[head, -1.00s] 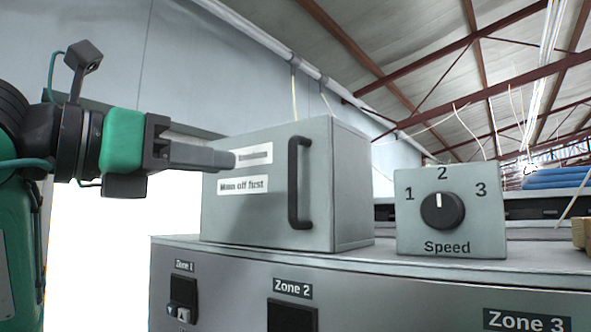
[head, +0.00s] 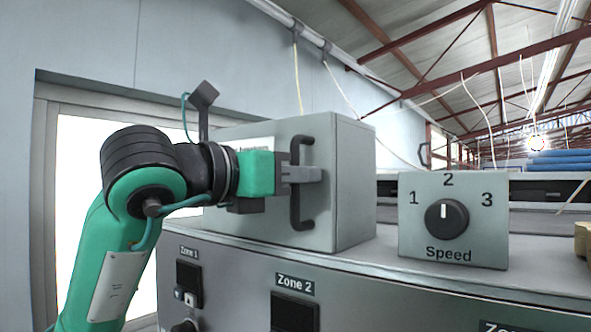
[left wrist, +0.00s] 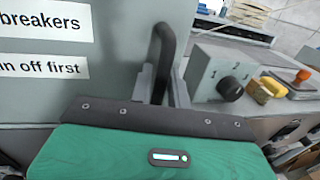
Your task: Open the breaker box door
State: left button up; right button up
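The breaker box (head: 355,185) is a grey metal box on top of the machine console. Its front door looks shut and carries a dark vertical bar handle (head: 301,215). My left gripper (head: 308,174) is at the middle of the handle and covers part of it. In the left wrist view the handle (left wrist: 165,45) runs down between the two fingers (left wrist: 162,88), and a gap shows beside it, so the gripper looks open around the handle. Labels (left wrist: 45,65) on the door show at the left there. My right gripper is not in view.
A speed knob box (head: 453,250) stands right of the breaker box, with a gap between them. The console front (head: 235,285) below has zone switches. A wall (head: 90,50) is behind at the left. A yellow object (left wrist: 268,88) lies beyond the knob box.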

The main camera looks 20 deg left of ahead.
pick_arm(q)
grip_shut()
jog(key=shift+s+a, duration=0.1)
